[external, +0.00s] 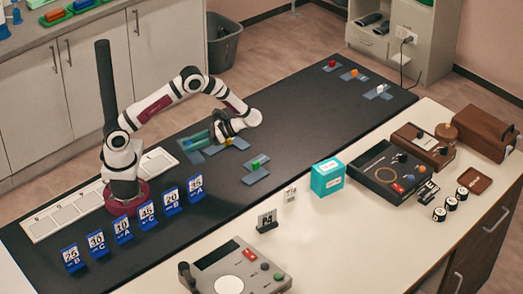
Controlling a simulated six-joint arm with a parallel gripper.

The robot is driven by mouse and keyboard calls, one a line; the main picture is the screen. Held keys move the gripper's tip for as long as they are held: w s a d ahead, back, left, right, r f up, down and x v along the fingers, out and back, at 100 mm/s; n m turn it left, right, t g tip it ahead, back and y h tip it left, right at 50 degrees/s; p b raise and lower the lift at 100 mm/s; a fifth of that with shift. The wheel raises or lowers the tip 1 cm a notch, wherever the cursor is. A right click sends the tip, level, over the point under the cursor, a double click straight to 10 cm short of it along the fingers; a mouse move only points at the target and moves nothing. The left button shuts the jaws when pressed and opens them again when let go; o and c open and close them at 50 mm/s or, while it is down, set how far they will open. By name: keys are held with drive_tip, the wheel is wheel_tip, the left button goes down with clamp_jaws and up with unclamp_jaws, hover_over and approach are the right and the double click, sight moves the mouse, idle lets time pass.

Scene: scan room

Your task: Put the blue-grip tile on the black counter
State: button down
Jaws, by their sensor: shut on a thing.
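The black counter (300,120) is the long dark surface running diagonally across the external view. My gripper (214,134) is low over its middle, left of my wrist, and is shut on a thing. A teal-grey tile (198,139) with a small blue spot shows at the gripper's left side; it looks like the blue-grip tile, held tilted. The fingers and the grip are partly hidden and small, so the exact hold and any contact with the counter are unclear.
A yellow-grip tile (228,142) lies just below my gripper, and a green-grip tile (257,166) lies right of it. Red (332,66), orange (353,74) and white (380,90) grip tiles lie at the far end. Several blue number stands (122,231) line the near left edge.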

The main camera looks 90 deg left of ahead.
drive_tip(key=w+a+m+t+y, duration=0.3)
drive_tip(key=a+m+t+y, duration=0.1)
drive_tip(key=a+m+y, duration=0.35)
drive_tip(key=w+a+m+t+y, duration=0.4)
drive_tip(key=a+m+y, duration=0.3)
drive_tip(key=a+m, duration=0.1)
drive_tip(key=x, duration=0.4)
drive_tip(key=f+x, duration=0.1)
drive_tip(key=x, duration=0.3)
drive_tip(key=s+d+x, duration=0.1)
drive_tip(key=x, duration=0.3)
drive_tip(key=shift+s+f, duration=0.1)
drive_tip(key=shift+f, duration=0.2)
drive_tip(key=f, duration=0.4)
drive_tip(key=shift+s+a, duration=0.2)
drive_tip(key=shift+a, duration=0.2)
drive_tip(key=shift+f, duration=0.3)
drive_tip(key=shift+c, duration=2.4)
unclamp_jaws()
drive_tip(key=shift+f, duration=0.1)
